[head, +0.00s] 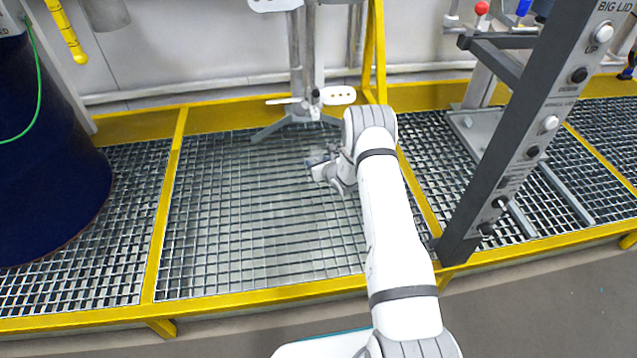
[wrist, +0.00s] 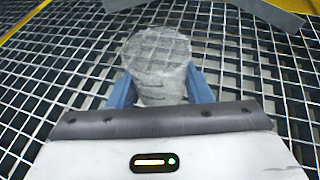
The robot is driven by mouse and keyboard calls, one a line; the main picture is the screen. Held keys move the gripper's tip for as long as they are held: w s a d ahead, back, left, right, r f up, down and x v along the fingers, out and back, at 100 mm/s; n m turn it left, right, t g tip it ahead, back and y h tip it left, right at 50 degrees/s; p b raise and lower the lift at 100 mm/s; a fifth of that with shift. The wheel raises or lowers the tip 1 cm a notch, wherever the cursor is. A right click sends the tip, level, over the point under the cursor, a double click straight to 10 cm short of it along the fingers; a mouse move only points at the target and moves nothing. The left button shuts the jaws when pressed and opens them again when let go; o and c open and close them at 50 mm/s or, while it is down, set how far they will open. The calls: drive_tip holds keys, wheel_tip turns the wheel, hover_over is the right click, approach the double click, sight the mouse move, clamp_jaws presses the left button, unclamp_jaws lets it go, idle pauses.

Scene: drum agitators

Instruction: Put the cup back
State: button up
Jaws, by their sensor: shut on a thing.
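A clear, see-through cup (wrist: 155,50) stands out in the wrist view, with the metal grating visible through its round top. My gripper (wrist: 165,85) has its two blue-grey fingers on either side of the cup and is shut on it. In the head view my gripper (head: 322,165) is above the grating, just in front of the grey agitator stand. The cup is too small and too see-through there to make out clearly.
The grey agitator stand (head: 308,60) has splayed feet behind my gripper. A dark blue drum (head: 45,150) is at the left. A dark grey control post (head: 530,130) with buttons rises at the right. Yellow rails frame the grating (head: 250,220), which is clear left of my arm.

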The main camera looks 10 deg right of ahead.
wheel_tip(320, 180, down, 8)
drive_tip(key=b, duration=0.3)
drive_tip(key=shift+f, duration=0.2)
drive_tip(key=shift+f, duration=0.2)
drive_tip(key=o, duration=1)
drive_tip(key=shift+r, duration=0.15)
